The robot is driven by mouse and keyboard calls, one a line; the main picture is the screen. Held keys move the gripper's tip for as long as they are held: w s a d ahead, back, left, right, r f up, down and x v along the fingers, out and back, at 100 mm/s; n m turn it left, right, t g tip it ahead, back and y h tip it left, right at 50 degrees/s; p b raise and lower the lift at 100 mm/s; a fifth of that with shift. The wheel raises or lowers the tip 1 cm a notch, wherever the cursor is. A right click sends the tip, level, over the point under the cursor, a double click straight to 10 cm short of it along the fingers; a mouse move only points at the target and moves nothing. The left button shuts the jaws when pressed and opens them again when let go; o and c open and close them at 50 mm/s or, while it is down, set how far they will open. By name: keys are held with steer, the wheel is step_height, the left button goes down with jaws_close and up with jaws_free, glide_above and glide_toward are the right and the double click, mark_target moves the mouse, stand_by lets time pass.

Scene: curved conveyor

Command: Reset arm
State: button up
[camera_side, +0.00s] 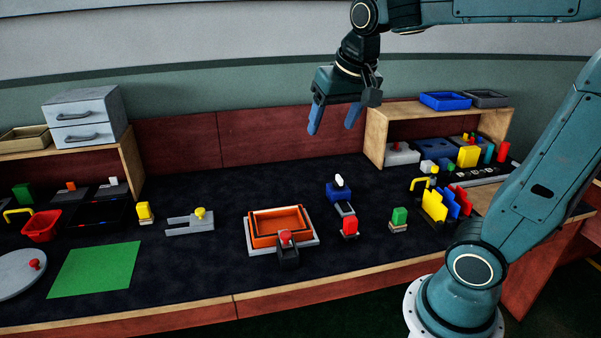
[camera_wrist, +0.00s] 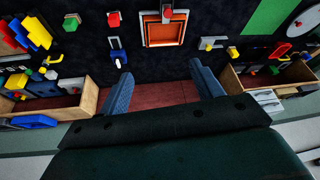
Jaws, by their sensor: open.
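My gripper (camera_side: 334,120) hangs high over the back of the table in the side view, fingers pointing down. Its two blue fingers are apart with nothing between them. In the wrist view my gripper (camera_wrist: 161,92) also shows open, with only the table and the reddish back panel beyond the fingers. The dark tabletop (camera_side: 200,265) lies well below it. An orange tray (camera_side: 262,241) on a pale base sits near the table's middle, with a red-knobbed part at its front. A blue block with a white top (camera_side: 339,188) stands to its right.
Wooden shelves stand at the left (camera_side: 132,170) and right (camera_side: 377,135), the left one carrying a grey drawer unit (camera_side: 85,116). A green mat (camera_side: 95,269) lies front left. Yellow and blue upright pieces (camera_side: 434,206) crowd the right. The air around my gripper is clear.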

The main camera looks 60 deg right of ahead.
steer(key=s+a+f+n+y, duration=0.1)
steer(key=s+a+f+n, duration=0.1)
steer(key=s+a+n, duration=0.1)
steer(key=s+a+f+n+t+y, duration=0.1)
steer(key=s+a+f+n, duration=0.1)
steer(key=s, duration=0.6)
steer(key=shift+s+a+f+n+t, duration=0.35)
steer(key=shift+a+n, duration=0.35)
steer(key=shift+a, duration=0.7)
